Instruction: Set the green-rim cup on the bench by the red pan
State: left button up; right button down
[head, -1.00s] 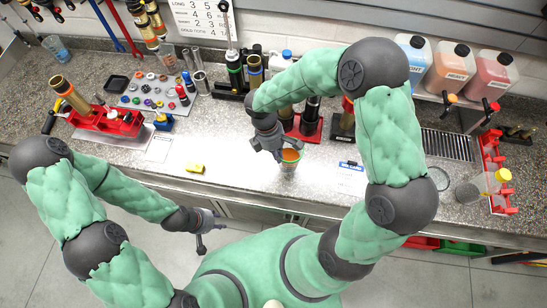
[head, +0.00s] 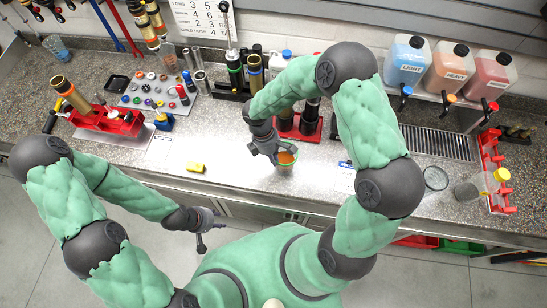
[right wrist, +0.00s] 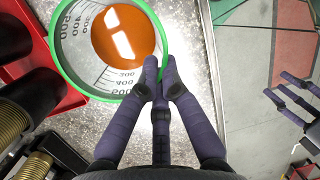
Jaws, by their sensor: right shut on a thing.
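The green-rim cup (head: 287,160) holds orange liquid and stands upright close to the bench's front edge. In the right wrist view the cup (right wrist: 68,75) shows a green rim and printed volume marks. My right gripper (head: 275,155) is shut on the near side of its rim; the fingertips (right wrist: 155,68) meet there. I cannot tell whether the cup's base touches the bench. A red pan (head: 309,134) with dark cylinders on it lies just behind the cup. My left gripper (head: 203,234) is open and empty, in front of the bench.
A yellow block (head: 195,167) lies left of the cup, with clear bench between. A red rack (head: 105,122) stands farther left. A white card (head: 345,178) lies to the right. Colored jugs (head: 449,66) stand on a shelf at the back right.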

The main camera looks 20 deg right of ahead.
jog(key=c, duration=1.4)
grip_release()
jog(key=shift+f, duration=0.1)
jog(key=shift+c, duration=0.2)
jog(key=v, duration=1.2)
